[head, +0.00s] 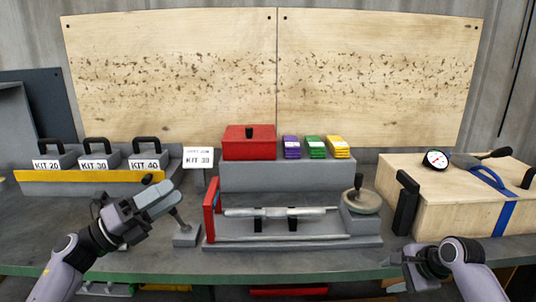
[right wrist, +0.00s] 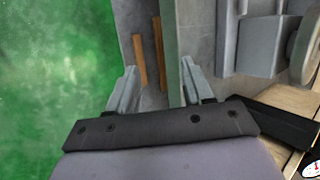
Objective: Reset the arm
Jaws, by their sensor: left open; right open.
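My left gripper (head: 160,196) is raised over the left part of the grey bench, pointing up and right, left of the grinder (head: 290,241). It is open, with nothing visible in it. My right gripper (head: 396,271) is low at the bench's front edge, right of the grinder. In the right wrist view its two fingers (right wrist: 157,85) are spread apart with nothing between them. The grinder holds a long metal shaft (head: 310,211) lying level, with a red plate (head: 210,211) at its left end and a handwheel (head: 361,200) at its right end.
Handled kits (head: 94,162) stand at back left, with a sign (head: 198,158) beside them. A red box (head: 249,148) and purple, green and yellow stacks (head: 314,147) sit on a grey block behind the grinder. A wooden case (head: 456,185) with a dial gauge (head: 435,158) stands right, near my right arm.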

